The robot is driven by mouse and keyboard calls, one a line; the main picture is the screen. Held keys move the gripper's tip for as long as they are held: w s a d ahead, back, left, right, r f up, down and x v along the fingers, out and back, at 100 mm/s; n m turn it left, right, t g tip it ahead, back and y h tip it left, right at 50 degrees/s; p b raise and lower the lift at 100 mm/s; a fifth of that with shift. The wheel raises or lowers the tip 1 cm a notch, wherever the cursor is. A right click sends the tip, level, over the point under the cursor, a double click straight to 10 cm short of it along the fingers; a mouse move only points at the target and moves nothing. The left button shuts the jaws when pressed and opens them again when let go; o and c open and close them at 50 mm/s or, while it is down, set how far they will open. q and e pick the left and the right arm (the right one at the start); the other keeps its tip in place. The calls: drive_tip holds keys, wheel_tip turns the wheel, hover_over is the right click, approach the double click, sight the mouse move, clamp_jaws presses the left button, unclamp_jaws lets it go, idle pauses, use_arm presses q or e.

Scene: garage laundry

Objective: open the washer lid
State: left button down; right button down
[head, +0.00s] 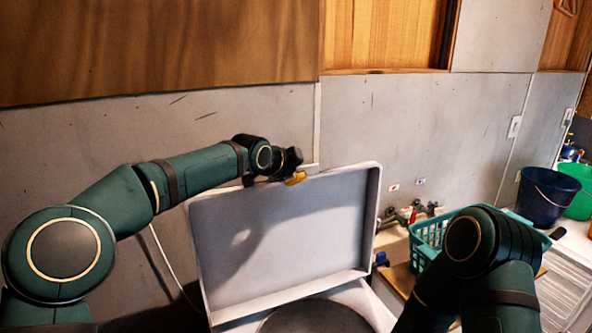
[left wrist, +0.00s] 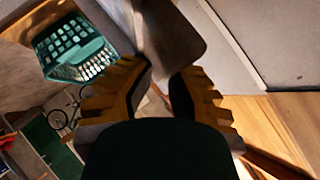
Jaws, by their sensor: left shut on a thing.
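The white washer lid (head: 290,235) stands raised and near upright, its hollow underside facing me. Below it is the dark round tub opening (head: 315,317) of the washer. My left gripper (head: 295,179) is at the lid's top edge, its yellow fingertips shut on that edge. In the left wrist view the stepped yellow fingers of my left gripper (left wrist: 156,95) sit on either side of the lid's grey-brown panel (left wrist: 165,40); the exact contact is in shadow. My right arm enters at the lower right of the head view, and its gripper is not in view.
A teal basket (head: 428,235) stands right of the washer, close to my right arm. Taps (head: 415,212) are on the wall behind. A dark blue bucket (head: 546,195) and a green bucket (head: 580,203) stand far right. Wood cabinets (head: 160,50) hang above the grey wall.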

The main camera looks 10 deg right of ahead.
use_arm(q)
drive_tip(key=shift+a+f, duration=0.15)
drive_tip(key=shift+f, duration=0.45)
drive_tip(key=c, duration=1.1)
unclamp_jaws()
drive_tip(key=shift+o, duration=0.2)
drive_tip(key=shift+w, duration=0.25)
use_arm(e)
drive_tip(key=shift+w+f, duration=0.1)
drive_tip(key=shift+w, duration=0.05)
use_arm(q)
drive_tip(key=shift+s+r, duration=0.2)
drive_tip(key=shift+r, duration=0.3)
drive_tip(key=v, duration=1.1)
drive_tip(key=shift+s+r, duration=0.2)
drive_tip(key=shift+s, duration=0.1)
drive_tip(key=shift+a, duration=0.15)
